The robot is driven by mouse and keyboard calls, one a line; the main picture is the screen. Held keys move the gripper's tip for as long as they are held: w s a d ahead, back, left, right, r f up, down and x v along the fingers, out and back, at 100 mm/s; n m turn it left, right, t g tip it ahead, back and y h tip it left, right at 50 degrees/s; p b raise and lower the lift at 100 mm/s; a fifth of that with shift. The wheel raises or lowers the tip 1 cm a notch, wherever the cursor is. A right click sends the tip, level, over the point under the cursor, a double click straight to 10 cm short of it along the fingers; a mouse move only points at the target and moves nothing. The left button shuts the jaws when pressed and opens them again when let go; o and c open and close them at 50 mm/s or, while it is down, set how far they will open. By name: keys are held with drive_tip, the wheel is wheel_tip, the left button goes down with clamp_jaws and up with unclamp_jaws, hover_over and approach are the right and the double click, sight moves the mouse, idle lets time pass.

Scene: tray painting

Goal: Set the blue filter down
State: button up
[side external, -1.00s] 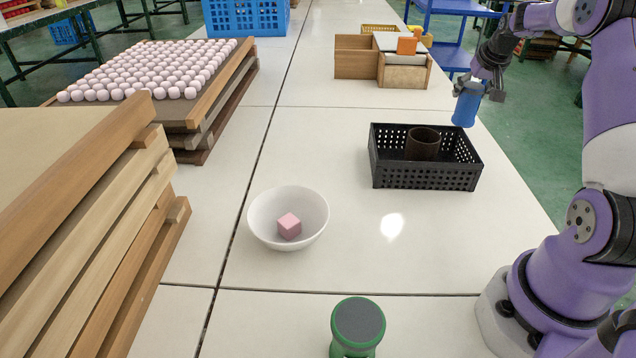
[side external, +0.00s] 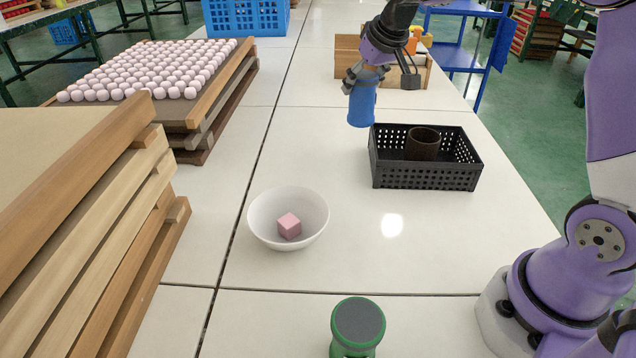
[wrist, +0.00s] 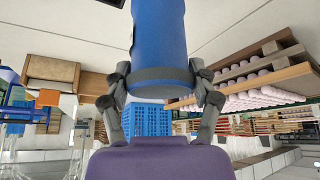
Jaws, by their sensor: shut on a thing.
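The blue filter (side external: 361,106) is a blue cylinder. My gripper (side external: 364,80) is shut on its upper end and holds it in the air, nearly upright, by the left back corner of the black crate. In the wrist view the filter (wrist: 160,40) sits between the two fingers of my gripper (wrist: 163,82), which touch its sides. The table top (side external: 310,150) lies below it; the gap under the filter is hard to judge.
The black perforated crate (side external: 425,178) holds a dark brown ring (side external: 423,144). A white bowl (side external: 262,228) holds a pink cube (side external: 289,226). A green-rimmed cylinder (side external: 358,322) stands in front. Stacked wooden trays (side external: 110,230) line the left.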

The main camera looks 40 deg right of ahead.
drive_tip(key=s+a+n+y, duration=0.2)
drive_tip(key=a+n, duration=0.2)
drive_tip(key=a, duration=0.7)
drive_tip(key=s+a+f+n+g+y, duration=0.15)
drive_tip(key=a+n, duration=0.25)
drive_tip(key=a, duration=0.6)
drive_tip(key=s+a+n+y, duration=0.2)
drive_tip(key=s+a+n, duration=0.1)
drive_tip(key=a, duration=0.8)
drive_tip(key=s+a+n+g+y, duration=0.25)
drive_tip(key=s+a+n, duration=0.45)
drive_tip(key=s+a, duration=0.55)
drive_tip(key=shift+h, duration=0.3)
drive_tip(key=shift+s+d+f, duration=0.1)
drive_tip(key=shift+s+f, duration=0.2)
drive_tip(key=shift+f, duration=1.1)
drive_tip(key=shift+s+a+f, duration=0.1)
drive_tip(key=shift+s+f, duration=0.25)
drive_tip(key=shift+f, duration=1)
drive_tip(key=shift+s+d+f, duration=0.1)
drive_tip(key=shift+s+f, duration=0.2)
drive_tip(key=shift+f, duration=1.1)
drive_tip(key=shift+f, duration=0.2)
drive_tip(key=o, duration=1.2)
